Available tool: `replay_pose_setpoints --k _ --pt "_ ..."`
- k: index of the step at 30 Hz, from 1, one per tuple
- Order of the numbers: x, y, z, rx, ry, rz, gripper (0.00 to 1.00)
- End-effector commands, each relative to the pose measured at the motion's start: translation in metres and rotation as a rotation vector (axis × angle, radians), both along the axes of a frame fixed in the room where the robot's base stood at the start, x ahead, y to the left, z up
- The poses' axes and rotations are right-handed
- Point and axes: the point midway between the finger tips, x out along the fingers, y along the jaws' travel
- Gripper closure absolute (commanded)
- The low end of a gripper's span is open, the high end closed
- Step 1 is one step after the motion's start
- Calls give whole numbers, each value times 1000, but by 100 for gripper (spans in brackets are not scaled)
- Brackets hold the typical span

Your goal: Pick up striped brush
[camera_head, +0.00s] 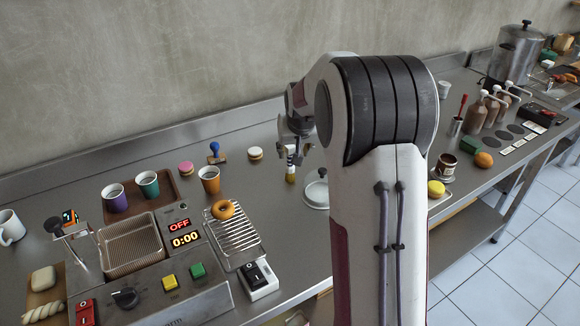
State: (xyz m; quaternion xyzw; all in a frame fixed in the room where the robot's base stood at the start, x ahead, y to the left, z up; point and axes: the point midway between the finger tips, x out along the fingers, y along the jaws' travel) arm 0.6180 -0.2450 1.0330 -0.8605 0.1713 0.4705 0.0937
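The striped brush (291,168) is most likely the small upright piece with pale and dark bands and a yellowish lower end, left of my arm near the back of the steel counter. My gripper (294,147) points down directly over it, with its fingers at the brush's upper part. The fingers and the top of the brush overlap in the picture and are small. I cannot tell whether the fingers are shut on it, or whether its lower end touches the counter.
A round metal lid (317,195) lies just right of the brush. An orange cup (209,180), a blue stamp-like piece (215,153) and a pale round piece (255,153) stand to the left. A wire rack (236,240) with a doughnut (223,209) lies in front. My arm hides the counter's middle.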

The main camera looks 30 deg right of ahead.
Motion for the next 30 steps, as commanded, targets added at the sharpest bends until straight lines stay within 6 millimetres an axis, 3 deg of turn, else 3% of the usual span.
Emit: replay_pose_setpoints --k 6,20,30 --pt "6 -2 -11 0 0 0 61" --pt "8 -2 -15 0 0 1 61" --pt "23 -1 -43 0 1 1 61"
